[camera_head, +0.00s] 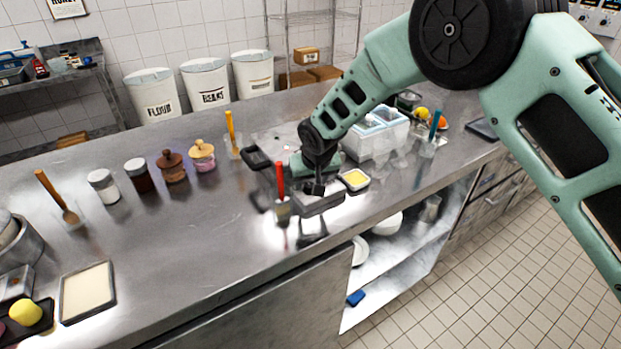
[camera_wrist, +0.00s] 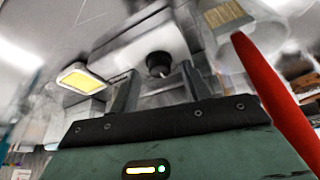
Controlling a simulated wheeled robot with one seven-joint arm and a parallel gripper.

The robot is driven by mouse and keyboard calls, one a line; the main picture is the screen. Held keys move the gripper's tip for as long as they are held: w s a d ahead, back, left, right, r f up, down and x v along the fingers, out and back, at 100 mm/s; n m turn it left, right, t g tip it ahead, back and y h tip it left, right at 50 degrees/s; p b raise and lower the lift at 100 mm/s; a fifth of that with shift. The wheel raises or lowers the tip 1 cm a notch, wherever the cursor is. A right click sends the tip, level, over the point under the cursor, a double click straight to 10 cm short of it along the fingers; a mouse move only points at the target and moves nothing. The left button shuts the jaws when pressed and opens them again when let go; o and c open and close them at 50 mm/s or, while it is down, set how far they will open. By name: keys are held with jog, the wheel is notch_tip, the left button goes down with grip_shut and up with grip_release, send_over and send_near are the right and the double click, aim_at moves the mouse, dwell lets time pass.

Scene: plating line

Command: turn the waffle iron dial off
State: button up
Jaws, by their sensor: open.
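The waffle iron (camera_head: 318,206) is a grey metal box on the steel counter, partly hidden by my arm in the head view. Its pale front shows blurred in the wrist view (camera_wrist: 128,55). The dial (camera_wrist: 158,64) is a round black knob on that front. My gripper (camera_wrist: 160,74) is open, with one finger on each side of the dial in the picture. I cannot tell whether the fingers touch it. In the head view my gripper (camera_head: 318,188) is low over the waffle iron, and the dial cannot be made out.
A red-handled brush (camera_head: 280,180) stands in a clear cup close left of my gripper; its red handle (camera_wrist: 275,95) shows at right in the wrist view. A dish with yellow contents (camera_head: 355,180) is close on the other side. A white-and-blue container (camera_head: 375,135) stands behind.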

jog(key=shift+w+f, duration=0.15)
jog(key=shift+f, duration=0.15)
jog(key=c, duration=1)
jog(key=shift+d+n+y+b, duration=0.15)
jog(key=shift+n+y+b, duration=0.25)
jog(key=shift+n, duration=0.6)
jog(key=n, duration=0.2)
jog(key=n+g+y, duration=0.1)
jog(key=n, duration=0.1)
jog(key=shift+w+d+n, duration=0.1)
jog(key=shift+w+n, duration=0.1)
jog(key=shift+n, duration=0.1)
jog(key=n+g+y+b, duration=0.1)
jog(key=n+g, duration=0.1)
jog(key=n, duration=0.3)
jog(key=shift+w, duration=0.15)
jog(key=shift+n, duration=0.3)
